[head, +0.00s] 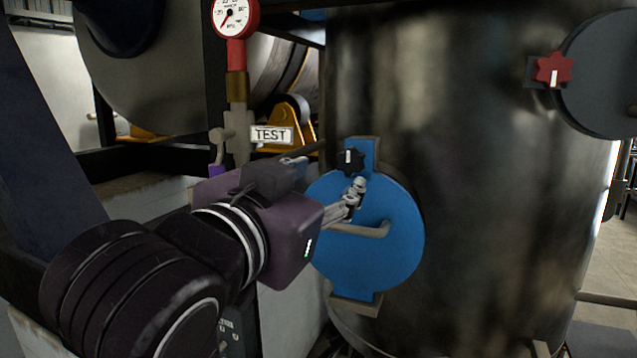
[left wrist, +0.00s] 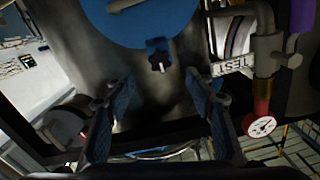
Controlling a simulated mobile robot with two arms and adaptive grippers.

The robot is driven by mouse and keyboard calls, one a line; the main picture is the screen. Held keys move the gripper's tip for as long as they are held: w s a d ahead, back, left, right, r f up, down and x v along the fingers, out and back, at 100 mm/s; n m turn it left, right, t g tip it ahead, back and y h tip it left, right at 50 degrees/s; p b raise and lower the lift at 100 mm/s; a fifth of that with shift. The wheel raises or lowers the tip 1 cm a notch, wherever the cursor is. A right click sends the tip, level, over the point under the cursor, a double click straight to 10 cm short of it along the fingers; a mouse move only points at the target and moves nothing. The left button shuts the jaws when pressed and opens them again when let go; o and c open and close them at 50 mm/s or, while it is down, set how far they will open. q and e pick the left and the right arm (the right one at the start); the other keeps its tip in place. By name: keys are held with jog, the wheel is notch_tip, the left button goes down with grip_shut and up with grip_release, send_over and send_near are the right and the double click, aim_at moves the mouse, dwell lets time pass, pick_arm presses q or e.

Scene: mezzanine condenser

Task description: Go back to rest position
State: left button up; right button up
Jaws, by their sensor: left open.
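My left gripper (head: 330,178) is in front of the blue round cover (head: 395,245) on the big metal tank, its fingers pointing toward the cover. In the left wrist view my left gripper (left wrist: 160,82) shows two blue-padded fingers spread wide with nothing between them. The black knob (head: 350,160) at the top of the cover also shows in the left wrist view (left wrist: 160,60), beyond the fingertips and apart from them. The cover's handle (head: 365,230) is partly hidden behind the gripper in the head view. My right gripper is in neither view.
The dark metal tank (head: 480,200) fills the right and carries a red knob (head: 554,69). A pipe with a red gauge (head: 236,15) and a TEST sign (head: 271,135) stand close behind my left gripper. A dark slanted beam (head: 50,130) is at the left.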

pick_arm(q)
jog(key=shift+s+a, duration=0.2)
jog(key=shift+s, duration=0.5)
